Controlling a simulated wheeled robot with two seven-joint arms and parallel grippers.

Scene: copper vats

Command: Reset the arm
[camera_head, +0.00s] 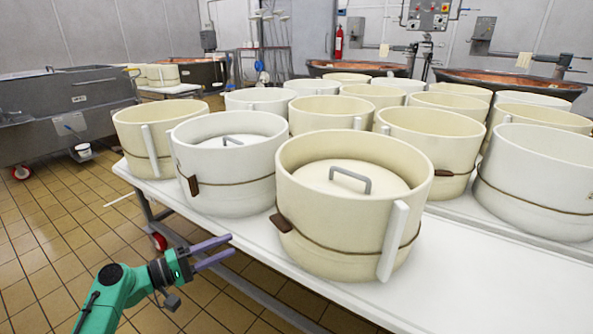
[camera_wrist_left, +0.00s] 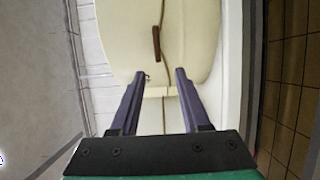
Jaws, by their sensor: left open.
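My left gripper (camera_head: 222,249) is open and empty, beside the near edge of the white table and below its top. Its green arm (camera_head: 118,292) comes in from the lower left. In the left wrist view the two purple fingers (camera_wrist_left: 163,73) are apart, pointing toward a cream mould with a cord and a brown toggle (camera_wrist_left: 156,44). No mould is between the fingers as far as I can tell. My right gripper does not show in either view.
Several cream and white round moulds stand on the white table (camera_head: 470,285); the nearest cream mould (camera_head: 335,245) and a white mould (camera_head: 225,180) hold handled lids. A grey vat (camera_head: 75,105) stands left. Tiled floor (camera_head: 55,225) is open at left.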

